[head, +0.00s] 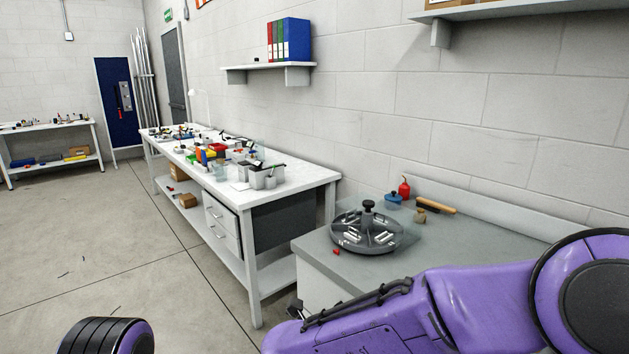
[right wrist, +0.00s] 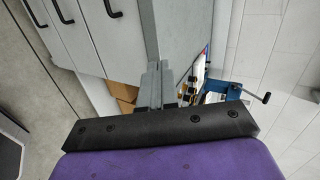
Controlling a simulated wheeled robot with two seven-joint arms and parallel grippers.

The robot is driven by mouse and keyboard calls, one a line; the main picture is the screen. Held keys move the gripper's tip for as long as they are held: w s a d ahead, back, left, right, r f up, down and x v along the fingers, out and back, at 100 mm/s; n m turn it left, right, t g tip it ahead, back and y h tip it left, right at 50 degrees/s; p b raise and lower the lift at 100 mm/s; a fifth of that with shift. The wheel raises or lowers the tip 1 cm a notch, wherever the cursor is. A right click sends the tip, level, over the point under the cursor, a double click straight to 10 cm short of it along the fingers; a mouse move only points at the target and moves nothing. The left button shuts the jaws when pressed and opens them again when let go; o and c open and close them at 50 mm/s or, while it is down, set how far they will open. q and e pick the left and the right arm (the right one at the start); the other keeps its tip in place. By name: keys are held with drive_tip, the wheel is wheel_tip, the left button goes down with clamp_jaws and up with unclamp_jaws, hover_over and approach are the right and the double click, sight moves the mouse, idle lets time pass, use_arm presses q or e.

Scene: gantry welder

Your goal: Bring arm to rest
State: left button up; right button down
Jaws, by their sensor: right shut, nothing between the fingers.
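My right arm (head: 400,315), purple with black joints, reaches across the lower right of the head view, in front of the grey bench. In the right wrist view my right gripper (right wrist: 158,80) shows as two grey fingers that are together, with nothing between them. In that view cabinet fronts with black handles lie beyond it. Its fingers cannot be made out clearly in the head view. A black and purple part of mine (head: 105,336) shows at the bottom left of the head view. My left gripper is not in view.
A grey bench (head: 470,245) carries a round divided tray (head: 345,243), a red bottle (head: 404,188), a blue container (head: 393,201) and a wooden-handled brush (head: 437,205). A white workbench (head: 312,177) with many items stands beyond. The floor (head: 90,235) at left is largely clear.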

drive_tip(key=s+d+f+n+t+y, duration=0.15)
drive_tip(key=d+f+n, duration=0.25)
drive_tip(key=f+n, duration=0.4)
drive_tip(key=d+f+n+t+y, duration=0.1)
drive_tip(key=d+f+n+y, duration=0.25)
drive_tip(key=f+n, duration=0.4)
drive_tip(key=s+d+f+n+g, duration=0.1)
drive_tip(key=s+d+f, duration=0.3)
drive_tip(key=s, duration=0.5)
drive_tip(key=s+d+f+n+g, duration=0.2)
drive_tip(key=s+d+f+g, duration=0.2)
drive_tip(key=s+f, duration=0.3)
drive_tip(key=s+d+f+n+g, duration=0.1)
drive_tip(key=s+d+f+g, duration=0.2)
drive_tip(key=s, duration=0.7)
wheel_tip(320, 180, down, 4)
drive_tip(key=shift+s+d+r+n, duration=0.15)
drive_tip(key=shift+s+d+n, duration=0.25)
drive_tip(key=shift+d, duration=0.85)
